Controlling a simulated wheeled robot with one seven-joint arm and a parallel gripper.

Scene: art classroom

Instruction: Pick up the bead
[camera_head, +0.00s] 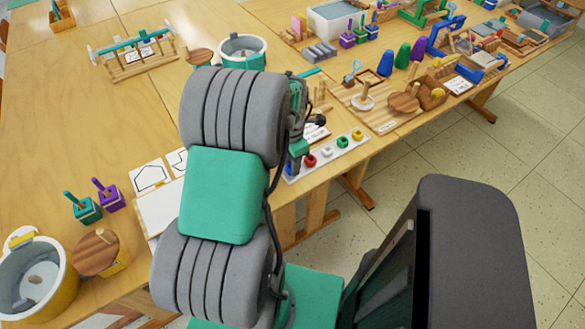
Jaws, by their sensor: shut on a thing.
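A white tray (330,158) at the table's front edge holds a row of small ring-like beads. My gripper (294,168) is at the tray's left end, pointing down and partly hidden behind my arm. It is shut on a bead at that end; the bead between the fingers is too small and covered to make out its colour.
Right of the tray stand wooden boards with a knob (404,101) and colored cones (403,56). A white-and-teal tub (243,50) stands behind my arm. A yellow bucket (50,285) is at lower left.

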